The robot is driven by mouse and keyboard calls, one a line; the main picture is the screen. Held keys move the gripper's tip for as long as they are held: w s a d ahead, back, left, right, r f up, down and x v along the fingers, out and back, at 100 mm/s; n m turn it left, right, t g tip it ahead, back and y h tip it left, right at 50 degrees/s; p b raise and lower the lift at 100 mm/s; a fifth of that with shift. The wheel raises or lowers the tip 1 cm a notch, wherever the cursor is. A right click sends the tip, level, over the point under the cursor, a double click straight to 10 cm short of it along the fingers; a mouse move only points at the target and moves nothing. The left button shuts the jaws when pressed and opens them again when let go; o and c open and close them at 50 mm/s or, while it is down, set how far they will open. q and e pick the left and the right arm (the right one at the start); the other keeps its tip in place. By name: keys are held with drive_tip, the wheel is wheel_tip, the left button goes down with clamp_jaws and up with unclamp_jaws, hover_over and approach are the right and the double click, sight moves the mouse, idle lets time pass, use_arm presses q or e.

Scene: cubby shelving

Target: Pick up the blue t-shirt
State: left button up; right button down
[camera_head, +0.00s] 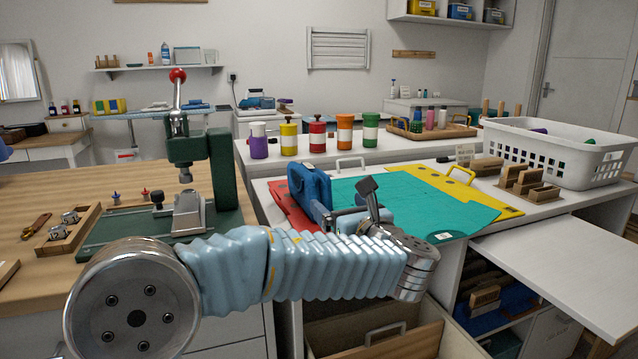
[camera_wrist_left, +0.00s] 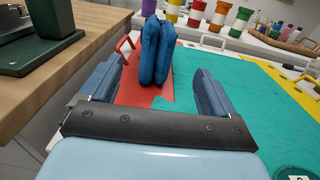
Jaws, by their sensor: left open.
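The blue t-shirt (camera_head: 312,188) is a thick folded bundle standing upright on a red board (camera_head: 284,205) on the white table. In the left wrist view the blue t-shirt (camera_wrist_left: 158,48) shows as two upright folds, ahead of and between the fingers. My left gripper (camera_head: 352,207) is open and empty, close to the shirt on its near right side in the head view. In the left wrist view both fingers of the left gripper (camera_wrist_left: 160,68) are wide apart, with the shirt beyond them. My right gripper is not in view.
A flat teal cloth (camera_head: 430,203) lies right of the shirt, over a yellow board (camera_head: 462,185). A green press (camera_head: 205,170) stands on the wooden bench at left. Several coloured canisters (camera_head: 317,137) line the back. A white basket (camera_head: 560,155) is at right.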

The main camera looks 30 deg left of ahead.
sight(324, 191)
use_arm(q)
drive_tip(key=p+x, duration=0.1)
drive_tip(key=x, duration=0.6)
drive_tip(key=shift+w+a, duration=0.1)
drive_tip(key=shift+a, duration=0.15)
drive_tip(key=p+x, duration=0.1)
drive_tip(key=x, duration=0.3)
drive_tip(key=shift+w+a+r, duration=0.1)
drive_tip(key=shift+w+a, duration=0.05)
drive_tip(key=shift+a, duration=0.05)
drive_tip(key=shift+w+a, duration=0.35)
drive_tip(key=shift+a, duration=0.1)
drive_tip(key=c, duration=1.2)
